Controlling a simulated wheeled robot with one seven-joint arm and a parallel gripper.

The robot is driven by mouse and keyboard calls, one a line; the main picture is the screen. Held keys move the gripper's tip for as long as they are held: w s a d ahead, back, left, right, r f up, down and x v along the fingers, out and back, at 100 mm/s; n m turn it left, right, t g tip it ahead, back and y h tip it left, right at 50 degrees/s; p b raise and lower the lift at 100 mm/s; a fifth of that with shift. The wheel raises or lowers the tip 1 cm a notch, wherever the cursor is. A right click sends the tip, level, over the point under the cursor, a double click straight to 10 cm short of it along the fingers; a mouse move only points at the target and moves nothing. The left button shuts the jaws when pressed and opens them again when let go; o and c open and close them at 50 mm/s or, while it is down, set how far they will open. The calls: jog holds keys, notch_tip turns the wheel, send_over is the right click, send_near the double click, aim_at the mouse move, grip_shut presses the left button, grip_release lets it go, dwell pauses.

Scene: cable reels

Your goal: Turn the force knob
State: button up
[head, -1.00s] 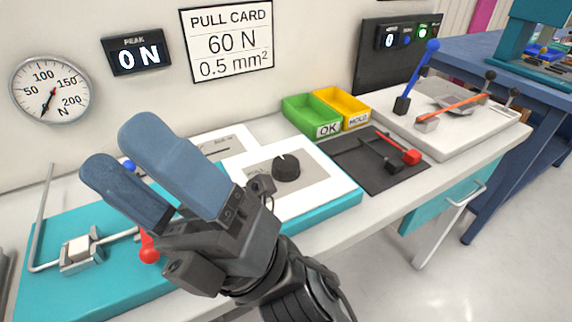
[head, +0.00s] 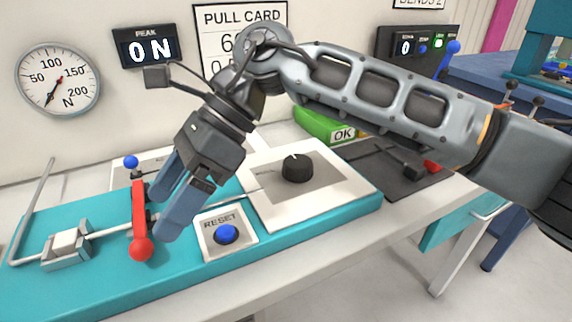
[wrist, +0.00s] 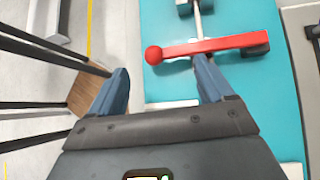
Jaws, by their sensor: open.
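The force knob (head: 297,168) is a black round dial with a white pointer mark, on a white panel with a grey plate at the right end of the teal base (head: 130,290). My gripper (head: 170,213) is open and empty, pointing down left of the knob and apart from it. It hangs beside the red lever (head: 139,215), which ends in a red ball. In the wrist view the red lever (wrist: 210,47) lies ahead of the open fingers (wrist: 162,85); I cannot tell whether a finger touches it. The knob is not seen there.
A blue RESET button (head: 226,234) sits between gripper and knob. A metal clamp (head: 66,247) and rod lie at left. The dial gauge (head: 58,79) and the display (head: 147,49) reading 0 N are on the wall. My arm hides much of the pull card (head: 222,18) and bins.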

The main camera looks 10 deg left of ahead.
aim_at(298, 161)
jog(key=w+d+t+h, duration=0.1)
jog(key=w+d, duration=0.1)
jog(key=w, duration=0.1)
jog(key=w+d+t+h+b, duration=0.1)
jog(key=w+d+t, duration=0.1)
jog(key=w+d, duration=0.1)
jog(key=w+d+t+h, duration=0.1)
jog(key=w+d+h, duration=0.1)
jog(key=w+d, duration=0.1)
jog(key=shift+w+r, duration=0.2)
jog(key=shift+w, duration=0.65)
jog(key=w+d+r+t+h, duration=0.1)
jog(key=w+d, duration=0.1)
jog(key=w+d+r+b, duration=0.1)
jog(key=w+d, duration=0.1)
jog(key=w+d+r+t+h, duration=0.1)
jog(key=d, duration=0.1)
jog(key=shift+w+r+t+h, duration=0.3)
jog(key=shift+w, duration=0.1)
jog(key=shift+w+d, duration=0.1)
notch_tip(298, 161, down, 8)
jog(key=shift+r+b, duration=0.2)
jog(key=shift+b, duration=0.25)
jog(key=shift+c, duration=0.4)
jog(key=c, duration=1)
jog(key=shift+o, duration=0.2)
